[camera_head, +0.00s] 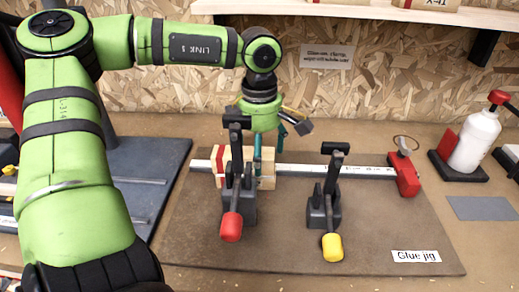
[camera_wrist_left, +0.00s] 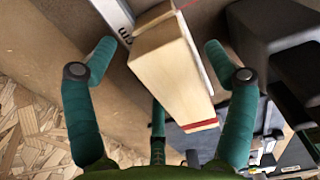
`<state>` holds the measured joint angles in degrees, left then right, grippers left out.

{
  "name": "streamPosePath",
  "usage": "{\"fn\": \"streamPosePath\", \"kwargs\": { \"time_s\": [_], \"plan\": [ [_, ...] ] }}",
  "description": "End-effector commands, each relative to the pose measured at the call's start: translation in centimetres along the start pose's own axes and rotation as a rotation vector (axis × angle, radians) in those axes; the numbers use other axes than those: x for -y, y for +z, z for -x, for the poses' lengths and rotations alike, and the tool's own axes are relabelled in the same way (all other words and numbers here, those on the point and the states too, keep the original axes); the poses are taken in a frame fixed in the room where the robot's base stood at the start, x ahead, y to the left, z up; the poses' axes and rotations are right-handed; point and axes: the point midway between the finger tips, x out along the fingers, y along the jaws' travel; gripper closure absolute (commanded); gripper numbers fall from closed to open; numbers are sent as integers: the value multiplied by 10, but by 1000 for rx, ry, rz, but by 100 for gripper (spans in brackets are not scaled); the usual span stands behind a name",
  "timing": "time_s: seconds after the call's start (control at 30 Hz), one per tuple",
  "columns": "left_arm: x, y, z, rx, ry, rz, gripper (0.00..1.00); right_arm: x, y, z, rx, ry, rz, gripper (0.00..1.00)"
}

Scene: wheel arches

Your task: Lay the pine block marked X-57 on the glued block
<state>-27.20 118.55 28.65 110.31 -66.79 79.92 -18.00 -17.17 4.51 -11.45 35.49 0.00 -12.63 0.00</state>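A pale pine block (camera_head: 266,171) sits in the glue jig (camera_head: 340,240), behind the red-handled clamp, which partly hides it. No X-57 mark is readable, and I cannot tell whether it is one block or two together. My left gripper (camera_head: 269,150) is above and around the block's place, pointing down. In the left wrist view its teal fingers (camera_wrist_left: 160,48) are spread on either side of a wooden block (camera_wrist_left: 172,75), with a gap at the left finger. Another wooden piece (camera_wrist_left: 158,14) shows behind it. My right gripper is not in view.
A red-handled toggle clamp (camera_head: 237,195) and a yellow-handled one (camera_head: 326,205) stand close in front. A bar clamp (camera_head: 340,170) crosses behind them to a red end (camera_head: 406,174). A white bottle (camera_head: 474,140) stands right. A shelf (camera_head: 350,10) overhangs the back.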

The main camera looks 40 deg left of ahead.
Motion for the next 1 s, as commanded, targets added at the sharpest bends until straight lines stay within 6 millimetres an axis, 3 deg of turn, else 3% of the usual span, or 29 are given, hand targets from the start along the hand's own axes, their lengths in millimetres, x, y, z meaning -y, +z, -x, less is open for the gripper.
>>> {"fn": "streamPosePath", "kwargs": {
  "time_s": [0.37,0.8,1.0],
  "plan": [
    [-1,0,8,1,2,1,15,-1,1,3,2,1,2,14],
    [0,1,96,2,3,1,15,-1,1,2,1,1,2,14],
    [0,0,119,0,1,0,15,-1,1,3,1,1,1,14]
  ]
}}
